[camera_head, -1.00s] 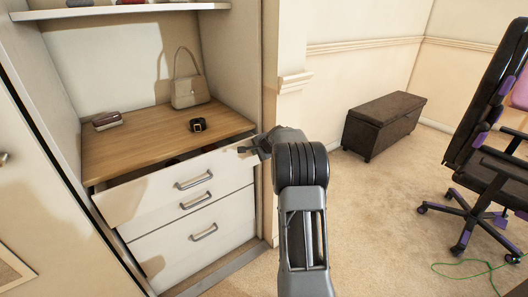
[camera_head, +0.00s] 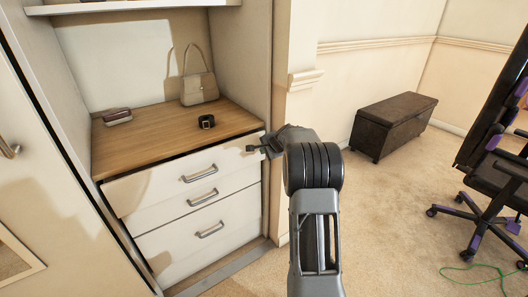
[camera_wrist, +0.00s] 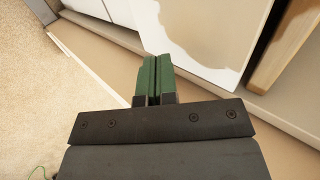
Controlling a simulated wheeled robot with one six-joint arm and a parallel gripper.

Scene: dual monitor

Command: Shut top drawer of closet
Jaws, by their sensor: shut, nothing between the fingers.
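The closet's top drawer (camera_head: 160,186) is a white front with a metal handle (camera_head: 199,173). In the head view it sits nearly flush under the wooden top, with only a thin dark line above it. My gripper (camera_head: 256,149) is at the right end of the top drawer front, at or very near its face; I cannot tell if it touches. In the wrist view its green fingers (camera_wrist: 154,78) are together with nothing between them. A white drawer front (camera_wrist: 205,40) shows beyond the fingertips.
Lower drawers (camera_head: 200,236) look closed. A handbag (camera_head: 199,88), a dark coiled belt (camera_head: 207,122) and a purse (camera_head: 117,116) lie on the wooden top (camera_head: 155,145). A dark chest (camera_head: 393,126) and an office chair (camera_head: 495,180) stand on the right, with open carpet between.

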